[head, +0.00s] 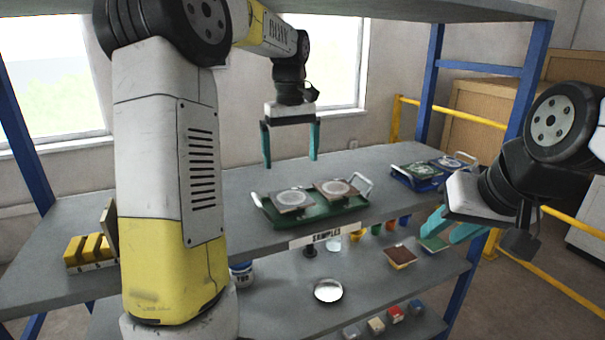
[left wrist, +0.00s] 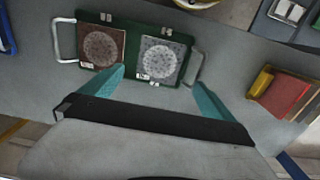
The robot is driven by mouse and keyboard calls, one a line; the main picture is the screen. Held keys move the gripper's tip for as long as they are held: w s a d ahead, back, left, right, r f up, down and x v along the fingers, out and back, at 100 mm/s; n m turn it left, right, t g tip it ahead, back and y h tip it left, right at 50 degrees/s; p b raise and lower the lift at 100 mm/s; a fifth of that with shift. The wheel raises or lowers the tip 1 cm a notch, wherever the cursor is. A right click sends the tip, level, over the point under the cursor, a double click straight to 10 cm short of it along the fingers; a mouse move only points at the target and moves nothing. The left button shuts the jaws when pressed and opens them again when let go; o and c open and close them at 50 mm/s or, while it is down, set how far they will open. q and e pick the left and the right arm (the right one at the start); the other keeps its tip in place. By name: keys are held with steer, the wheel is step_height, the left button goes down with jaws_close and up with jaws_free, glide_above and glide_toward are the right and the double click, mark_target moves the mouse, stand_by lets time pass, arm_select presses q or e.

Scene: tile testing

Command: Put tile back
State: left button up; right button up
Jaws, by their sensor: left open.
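A green tray (head: 315,216) with metal handles sits on the upper shelf and holds two square tiles with pale round patches. The left tile (head: 290,199) is the greyish tile (left wrist: 160,58) in the left wrist view. The right tile (head: 338,188) is the brownish tile (left wrist: 101,46) there. My left gripper (head: 291,161) is open and empty, pointing down above the tray; in the left wrist view its fingers (left wrist: 160,77) reach toward either side of the greyish tile, apart from it. My right gripper (head: 445,228) looks open and empty, off the shelf's right front.
A blue tray (head: 424,184) with tiles stands at the shelf's right. A yellow slotted rack (head: 88,252) with an upright panel (head: 109,230) is at the left. The lower shelf holds a round dish (head: 328,291), a reddish tile (head: 400,256) and small cups. Bare shelf surrounds the green tray.

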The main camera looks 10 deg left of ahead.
arm_select(q)
steer(key=s+r+m+t, duration=0.3)
steer(key=s+r, duration=0.1)
steer(key=s, duration=0.7)
steer(key=s+d+f+m+t+h, duration=0.1)
steer(key=s+f+m, duration=0.1)
steer(key=s, duration=0.4)
steer(key=s+d+f+m+t+h, duration=0.1)
steer(key=s+f+m+t, duration=0.1)
steer(key=s, duration=0.5)
steer(key=shift+f, duration=0.7)
